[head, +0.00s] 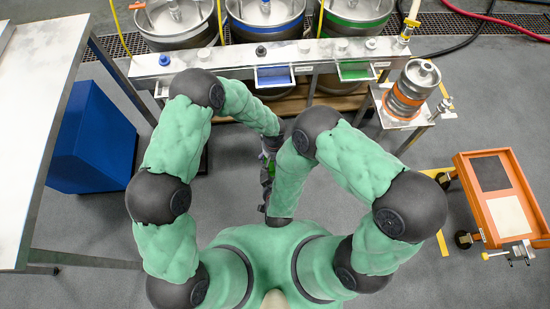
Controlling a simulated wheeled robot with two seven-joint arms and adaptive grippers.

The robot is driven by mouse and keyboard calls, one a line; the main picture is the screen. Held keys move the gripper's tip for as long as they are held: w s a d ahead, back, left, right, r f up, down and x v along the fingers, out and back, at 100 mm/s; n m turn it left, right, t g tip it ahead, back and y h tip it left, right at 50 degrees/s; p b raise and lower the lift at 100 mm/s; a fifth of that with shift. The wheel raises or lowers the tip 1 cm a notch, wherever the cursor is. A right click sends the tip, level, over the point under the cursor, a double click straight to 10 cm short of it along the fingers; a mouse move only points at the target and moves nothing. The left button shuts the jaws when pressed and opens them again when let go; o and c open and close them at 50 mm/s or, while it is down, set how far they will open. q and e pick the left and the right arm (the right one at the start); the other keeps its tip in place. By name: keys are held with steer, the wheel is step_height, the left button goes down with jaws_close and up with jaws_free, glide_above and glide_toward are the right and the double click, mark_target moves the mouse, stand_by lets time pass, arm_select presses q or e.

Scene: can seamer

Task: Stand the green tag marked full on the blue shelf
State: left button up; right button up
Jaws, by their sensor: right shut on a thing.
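The blue shelf (273,76) juts from the front of the long metal bar, at the middle of the head view, and its visible top looks bare. My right gripper (267,178) is low in the middle, between my two forearms, and is partly covered by my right forearm. It is shut on a small green thing (268,163), which looks like the green tag; its marking cannot be read. My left gripper (271,143) is just above it in the picture, at the end of my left arm, mostly hidden. Both are well in front of the blue shelf.
A green shelf (355,70) is right of the blue one on the metal bar (215,64). Several kegs stand behind. An orange-banded keg (411,88) is on a stand at right. An orange cart (505,200) is far right, a metal table (35,110) and blue box (92,140) left.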

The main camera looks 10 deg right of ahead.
steer(key=shift+r, duration=0.1)
steer(key=shift+r, duration=0.6)
arm_select(q)
steer(key=shift+f, duration=0.1)
arm_select(e)
steer(key=shift+w, duration=0.1)
steer(key=shift+r, duration=0.1)
